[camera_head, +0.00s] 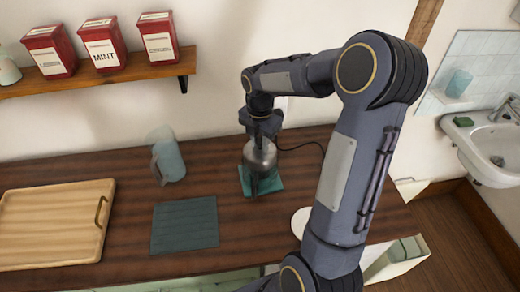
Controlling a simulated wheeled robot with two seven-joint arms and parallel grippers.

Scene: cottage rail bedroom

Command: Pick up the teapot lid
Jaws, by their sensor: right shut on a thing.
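My right gripper (262,130) reaches straight down over the counter onto a grey, shiny, rounded metal teapot (262,156). The gripper is shut at the teapot's top, where the teapot lid is. The lid itself is mostly hidden by the gripper, and I cannot tell whether it is raised off the teapot. The teapot shows above a teal mat (275,183) on the dark wooden counter. My left gripper is not in view.
A clear blue glass jug (168,158), a dark slate mat (185,224) and a wooden tray (50,225) lie to the left on the counter (130,205). A shelf (110,81) with red tins hangs above. A white plate (300,224) is partly behind my arm.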

